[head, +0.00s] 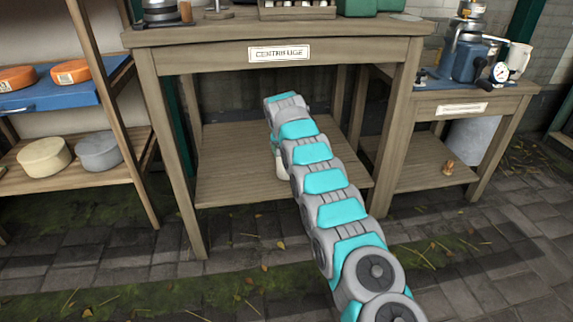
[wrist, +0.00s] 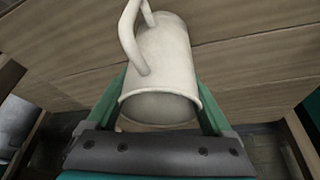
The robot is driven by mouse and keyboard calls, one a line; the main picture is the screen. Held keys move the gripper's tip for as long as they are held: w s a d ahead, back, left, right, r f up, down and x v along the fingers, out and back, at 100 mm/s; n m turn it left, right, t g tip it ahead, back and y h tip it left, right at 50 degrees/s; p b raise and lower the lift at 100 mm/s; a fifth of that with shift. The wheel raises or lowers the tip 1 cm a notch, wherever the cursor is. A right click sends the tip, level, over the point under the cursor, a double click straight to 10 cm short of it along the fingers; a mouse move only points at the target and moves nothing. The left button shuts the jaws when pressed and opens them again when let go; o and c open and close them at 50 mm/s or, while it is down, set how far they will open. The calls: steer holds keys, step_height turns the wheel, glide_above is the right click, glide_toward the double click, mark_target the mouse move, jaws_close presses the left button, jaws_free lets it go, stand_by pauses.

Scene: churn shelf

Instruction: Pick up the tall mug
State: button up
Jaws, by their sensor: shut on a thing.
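The tall mug (wrist: 168,62) is cream-white, with a large handle at its upper left in the wrist view. My gripper (wrist: 160,98) has its green fingers on both sides of the mug, shut on it near its rim. The mug's open mouth faces my wrist camera. In the head view my arm reaches under the centrifuge table, and a small pale part of the mug (head: 281,166) shows beside the arm, above the lower shelf. The gripper itself is hidden behind the arm there. I cannot tell whether the mug touches the shelf.
The centrifuge table (head: 160,38) has a top above my arm and legs on both sides. Its lower shelf (head: 230,180) is otherwise bare where visible. A side table (head: 480,95) with equipment stands at right. A rack with cheese wheels (head: 72,72) stands at left.

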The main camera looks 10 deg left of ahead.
steer(key=c, duration=0.3)
steer(key=shift+r, duration=0.1)
step_height(320, 180, up, 3)
steer(key=shift+s+r, duration=0.1)
stand_by(0.7)
steer(key=shift+s+d+r+b, duration=0.1)
steer(key=shift+s+b, duration=0.05)
steer(key=shift+b, duration=0.2)
steer(key=s+d+b, duration=0.1)
steer(key=s+d, duration=0.2)
steer(key=s, duration=0.4)
steer(key=s+d+r+b, duration=0.1)
steer(key=s+d, duration=0.2)
steer(key=s, duration=0.4)
steer(key=shift+d+r, duration=0.2)
steer(key=shift+r, duration=0.05)
